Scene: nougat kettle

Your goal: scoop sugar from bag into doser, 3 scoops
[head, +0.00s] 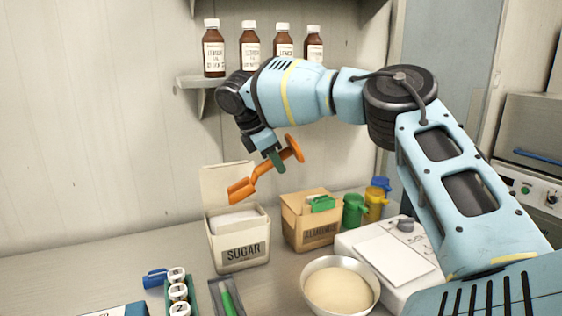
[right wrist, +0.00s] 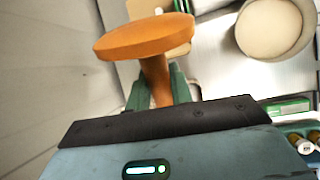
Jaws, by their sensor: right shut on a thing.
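My right gripper (head: 275,160) is shut on the handle of an orange scoop (head: 243,190). It holds the scoop tilted, bowl end down to the left, above the open sugar box (head: 240,252). White sugar (head: 236,221) shows inside the box. I cannot tell whether the scoop holds sugar. In the right wrist view, the orange handle (right wrist: 145,37) rises between the green fingers. A round bowl (head: 311,292) with a pale cream filling stands at the front. I cannot tell which thing is the doser. My left gripper is not in view.
An almonds box (head: 312,237) stands right of the sugar. Green (head: 354,211) and yellow (head: 375,207) containers stand behind a white device (head: 395,262). Numbered white-capped items (head: 179,292) and a dark tray (head: 227,299) lie in front. Brown bottles (head: 250,46) stand on the shelf above.

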